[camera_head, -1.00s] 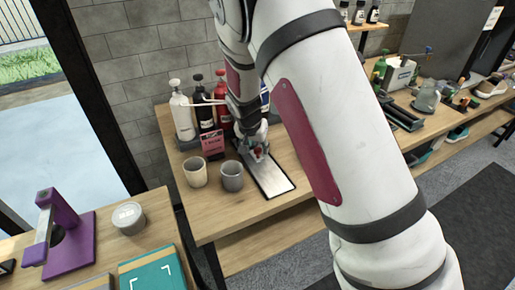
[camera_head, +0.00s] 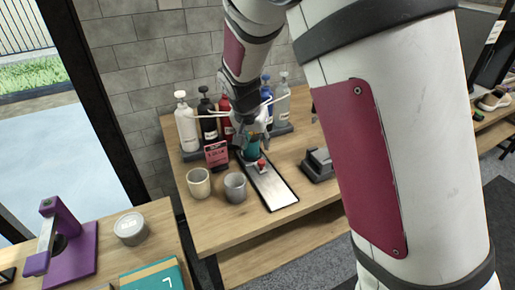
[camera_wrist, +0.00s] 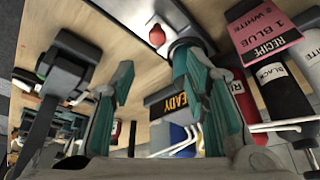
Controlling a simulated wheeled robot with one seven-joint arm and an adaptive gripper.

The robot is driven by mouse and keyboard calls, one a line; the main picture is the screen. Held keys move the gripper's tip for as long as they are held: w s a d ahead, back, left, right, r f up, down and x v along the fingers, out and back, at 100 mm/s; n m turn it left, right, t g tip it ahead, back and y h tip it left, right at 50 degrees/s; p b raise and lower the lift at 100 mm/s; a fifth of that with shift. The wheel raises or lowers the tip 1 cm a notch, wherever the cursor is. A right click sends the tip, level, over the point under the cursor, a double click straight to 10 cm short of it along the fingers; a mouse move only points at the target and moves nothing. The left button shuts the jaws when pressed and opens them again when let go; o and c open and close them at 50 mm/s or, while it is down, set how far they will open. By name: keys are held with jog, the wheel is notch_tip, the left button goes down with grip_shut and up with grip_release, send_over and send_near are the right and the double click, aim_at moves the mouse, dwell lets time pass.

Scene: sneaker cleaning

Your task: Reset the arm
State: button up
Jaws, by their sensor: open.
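My gripper (camera_head: 252,142) is in the middle of the head view, above the far end of a long flat tray (camera_head: 281,198). Its teal-padded fingers are spread apart and hold nothing that I can see. In the wrist view the two fingers of my gripper (camera_wrist: 157,78) stand apart with a gap between them. A small red-topped item (camera_head: 262,163) is on the tray just below the fingers. It also shows as a red knob in the wrist view (camera_wrist: 156,36). Whether the fingers touch anything is hard to tell.
Two cups, one beige (camera_head: 199,183) and one grey (camera_head: 235,188), stand left of the tray. Several pump bottles, including a white one (camera_head: 187,125), line the back behind a pink recipe card (camera_head: 216,154). A dark grey block (camera_head: 319,165) sits to the right.

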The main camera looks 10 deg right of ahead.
jog(key=shift+s+a+r, duration=0.1)
jog(key=shift+s+r, duration=0.05)
jog(key=shift+r, duration=0.25)
jog(key=s+d+r+n+y, duration=0.1)
jog(key=s+d+r+n, duration=0.1)
jog(key=s+r, duration=0.5)
jog(key=s+d+r+n+y, duration=0.15)
jog(key=s+r, duration=0.35)
jog(key=s, duration=0.5)
jog(key=s+d+r+n, duration=0.1)
jog(key=s+r+n, duration=0.1)
jog(key=s, duration=1.3)
jog(key=shift+s+d+n+t, duration=0.25)
jog(key=shift+s+n+t, duration=0.1)
jog(key=shift+n, duration=0.3)
